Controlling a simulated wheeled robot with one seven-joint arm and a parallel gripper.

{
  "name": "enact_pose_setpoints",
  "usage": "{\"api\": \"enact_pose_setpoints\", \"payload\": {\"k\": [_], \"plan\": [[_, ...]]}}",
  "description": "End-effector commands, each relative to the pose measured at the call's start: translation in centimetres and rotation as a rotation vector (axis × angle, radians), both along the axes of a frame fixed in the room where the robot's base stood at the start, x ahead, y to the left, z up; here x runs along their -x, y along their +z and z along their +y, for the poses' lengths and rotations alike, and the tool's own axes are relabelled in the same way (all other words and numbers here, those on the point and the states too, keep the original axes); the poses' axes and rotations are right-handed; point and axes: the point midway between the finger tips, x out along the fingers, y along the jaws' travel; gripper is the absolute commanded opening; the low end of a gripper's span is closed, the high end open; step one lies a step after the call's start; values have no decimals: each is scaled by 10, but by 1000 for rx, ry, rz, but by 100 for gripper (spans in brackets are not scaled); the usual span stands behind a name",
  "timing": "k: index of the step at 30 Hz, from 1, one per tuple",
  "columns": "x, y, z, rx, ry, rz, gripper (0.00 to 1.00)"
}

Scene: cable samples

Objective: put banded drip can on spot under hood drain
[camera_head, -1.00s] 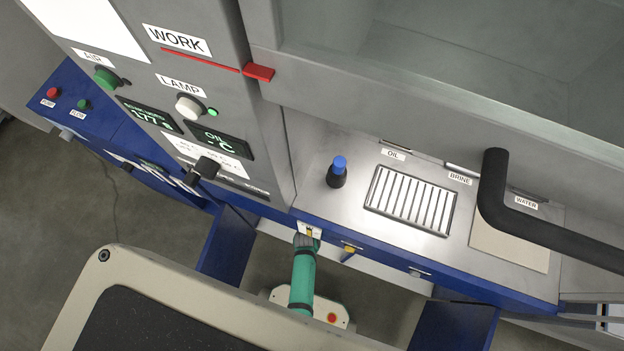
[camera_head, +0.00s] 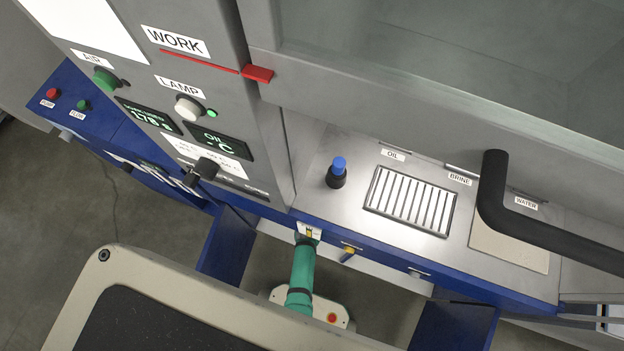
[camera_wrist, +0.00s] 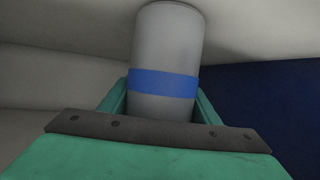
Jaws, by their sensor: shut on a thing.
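The banded drip can (camera_wrist: 166,45) is a grey cylinder with a blue band, seen in the wrist view. My gripper (camera_wrist: 162,108) is shut on it, with green fingers on both sides of its lower part. The can's near end is hidden behind the gripper's dark plate. In the head view my green arm reaches to the counter's front edge. The gripper and can are hidden there, apparently below the counter. The spot under the hood drain cannot be made out in either view.
The blue front edge (camera_head: 385,262) of the counter runs above my arm, with a yellow-handled valve (camera_head: 348,254) on it. Blue panels stand left (camera_head: 227,246) and right (camera_head: 452,326) of the arm. A dark blue-capped bottle (camera_head: 337,174) and slotted grate (camera_head: 411,201) are on the counter.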

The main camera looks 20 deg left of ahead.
Motion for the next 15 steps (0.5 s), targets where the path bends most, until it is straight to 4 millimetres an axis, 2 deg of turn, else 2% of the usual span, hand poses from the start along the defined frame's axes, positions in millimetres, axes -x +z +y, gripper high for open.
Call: {"api": "enact_pose_setpoints", "payload": {"k": [2, 3, 5, 15], "plan": [[0, -2, 0, 0, -1, 1, 32], [0, -2, 0, 1, -1, 1, 63], [0, -2, 0, 0, 0, 1, 75], [0, 0, 0, 0, 0, 0, 75]]}}
